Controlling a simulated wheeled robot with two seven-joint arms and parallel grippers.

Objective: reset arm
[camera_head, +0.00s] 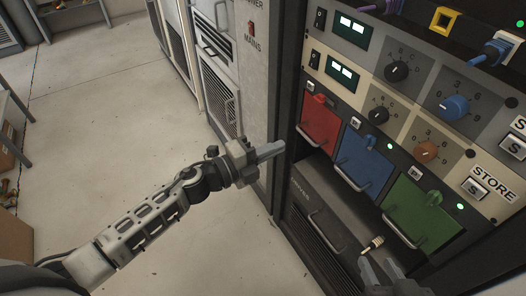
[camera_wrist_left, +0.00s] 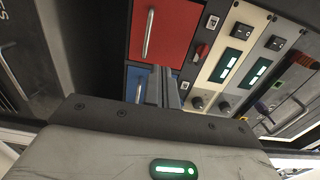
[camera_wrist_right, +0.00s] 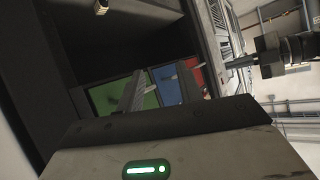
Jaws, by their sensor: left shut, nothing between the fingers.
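My left arm reaches in from the left in the head view. Its gripper (camera_head: 272,151) is shut and empty, in front of the rack and left of the red drawer (camera_head: 320,124). In the left wrist view the closed fingers (camera_wrist_left: 161,86) overlap the blue drawer, with the red drawer (camera_wrist_left: 160,32) above. My right gripper (camera_head: 384,270) is at the lower right, below the green drawer (camera_head: 424,212). In the right wrist view its fingers (camera_wrist_right: 162,86) stand apart with nothing between them. The blue drawer (camera_head: 362,158) lies between red and green.
A small brass-coloured piece (camera_head: 372,245) is near the right fingertips, apart from them; it also shows in the right wrist view (camera_wrist_right: 100,7). A dark handled unit (camera_head: 330,205) is below the drawers. Knobs and switches line the panel above. Open floor (camera_head: 110,130) is at left.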

